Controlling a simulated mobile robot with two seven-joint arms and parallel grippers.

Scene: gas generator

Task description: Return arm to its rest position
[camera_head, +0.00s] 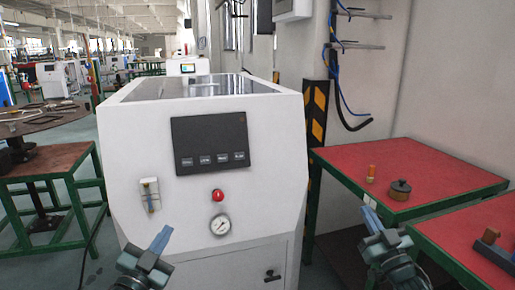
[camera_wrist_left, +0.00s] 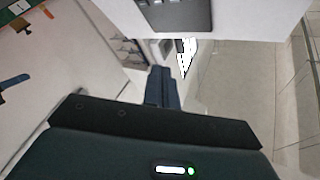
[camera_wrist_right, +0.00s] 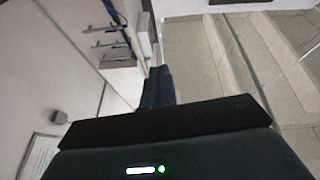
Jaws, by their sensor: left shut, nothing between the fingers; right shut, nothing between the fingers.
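My left gripper (camera_head: 160,241) is in the lower left of the head view, in front of the white generator cabinet (camera_head: 262,170). Its fingers are together and empty; they also show together in the left wrist view (camera_wrist_left: 160,78). My right gripper (camera_head: 372,220) is at the lower right, between the cabinet and the red tables, with its fingers closed and empty. It shows shut in the right wrist view (camera_wrist_right: 158,78). The cabinet front carries a dark panel (camera_head: 211,143), a red button (camera_head: 218,195) and a round gauge (camera_head: 220,224).
A red-topped table (camera_head: 430,170) with green legs stands at the right, holding a small orange-brown cylinder (camera_head: 371,174) and a round brown part (camera_head: 400,189). A second red table (camera_head: 470,232) is nearer. A brown-topped green table (camera_head: 50,163) stands at the left.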

